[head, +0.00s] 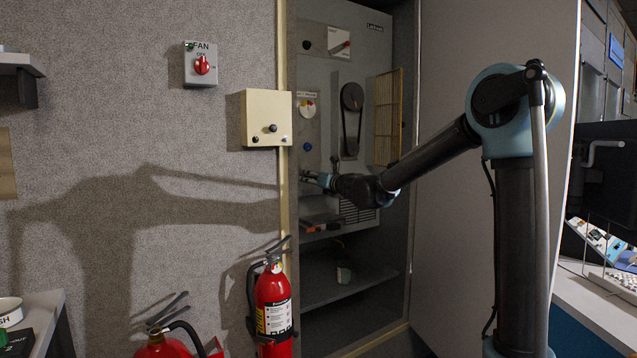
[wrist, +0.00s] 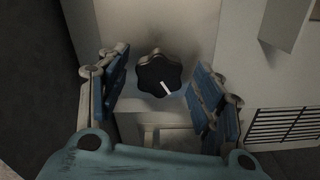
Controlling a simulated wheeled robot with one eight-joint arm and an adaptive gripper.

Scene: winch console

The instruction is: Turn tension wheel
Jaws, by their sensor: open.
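The tension wheel (wrist: 156,76) shows in the wrist view as a dark, lobed knob with a white pointer mark aimed down and slightly right. My gripper (wrist: 162,82) is open, with one blue-padded finger to the left of the wheel and one to the right. Gaps show between the wheel and both fingers. In the head view my gripper (head: 318,179) is inside the open cabinet, low on its panel. I cannot make out the wheel clearly there.
The cabinet panel carries a belt and pulleys (head: 351,120), a round dial (head: 308,108) and a blue knob (head: 307,146). A cream box (head: 268,118) juts from the wall left of the opening. A fire extinguisher (head: 273,307) stands below. A vent grille (wrist: 285,124) lies right of my gripper.

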